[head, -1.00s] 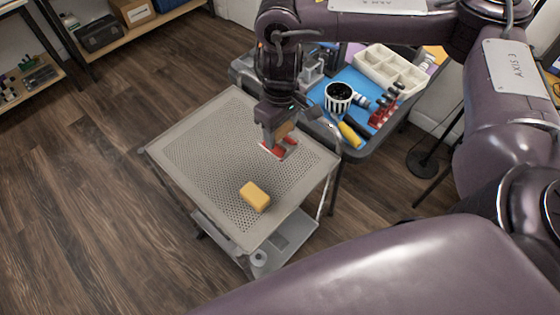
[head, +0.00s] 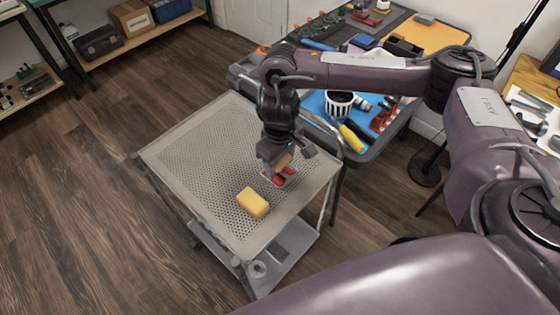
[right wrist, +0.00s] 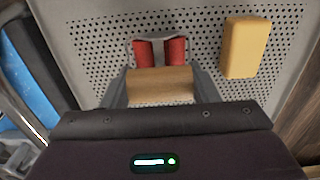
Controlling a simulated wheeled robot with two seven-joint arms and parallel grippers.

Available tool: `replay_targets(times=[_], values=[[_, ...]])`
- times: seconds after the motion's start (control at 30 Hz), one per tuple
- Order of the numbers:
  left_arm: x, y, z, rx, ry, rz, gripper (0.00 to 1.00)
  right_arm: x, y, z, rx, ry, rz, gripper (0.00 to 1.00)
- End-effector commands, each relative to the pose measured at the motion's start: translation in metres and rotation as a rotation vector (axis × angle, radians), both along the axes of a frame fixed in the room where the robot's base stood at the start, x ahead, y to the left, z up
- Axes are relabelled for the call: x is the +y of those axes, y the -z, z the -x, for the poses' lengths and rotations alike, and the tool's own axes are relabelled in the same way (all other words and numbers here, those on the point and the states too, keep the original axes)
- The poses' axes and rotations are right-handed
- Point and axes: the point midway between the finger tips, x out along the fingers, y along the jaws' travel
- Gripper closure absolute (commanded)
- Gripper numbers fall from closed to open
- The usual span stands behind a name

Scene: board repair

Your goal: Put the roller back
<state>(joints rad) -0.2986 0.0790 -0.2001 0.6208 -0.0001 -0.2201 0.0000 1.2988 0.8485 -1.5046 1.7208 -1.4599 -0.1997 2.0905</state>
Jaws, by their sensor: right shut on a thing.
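My right gripper (head: 284,176) is over the right part of a grey perforated cart top (head: 190,160). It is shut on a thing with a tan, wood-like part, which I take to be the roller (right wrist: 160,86). In the right wrist view this tan part lies across between the grey fingers, with two red pieces (right wrist: 161,52) side by side beyond it. The fingers hide part of it. I cannot tell whether it touches the cart top. My left gripper is not in view.
A yellow block (head: 253,203) lies on the cart top close to the gripper. Behind stands a workbench with a blue mat (head: 314,101), a striped cup (head: 339,104) and a yellow-handled tool (head: 350,137). The left part of the cart top is clear.

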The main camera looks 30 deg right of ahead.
Motion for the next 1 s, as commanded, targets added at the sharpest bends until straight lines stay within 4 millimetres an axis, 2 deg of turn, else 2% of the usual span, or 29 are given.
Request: replay_targets(times=[0.33,0.4,0.5,0.53,0.67,1.0], values=[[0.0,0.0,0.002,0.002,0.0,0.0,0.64,0.0,0.011,0.001,0.003,0.001,0.001,0.71],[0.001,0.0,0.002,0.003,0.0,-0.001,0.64,0.0,0.014,0.001,0.004,0.001,0.001,0.79],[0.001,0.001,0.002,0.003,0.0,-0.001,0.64,-0.001,0.015,0.002,0.004,0.001,0.003,0.82],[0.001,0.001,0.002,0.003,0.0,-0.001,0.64,-0.001,0.016,0.002,0.006,0.001,0.003,0.42],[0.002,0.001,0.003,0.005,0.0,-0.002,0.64,-0.001,0.015,0.002,0.005,0.0,0.003,0.25],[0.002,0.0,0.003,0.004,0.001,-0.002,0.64,0.0,0.01,0.0,0.0,0.0,0.0,0.24]])
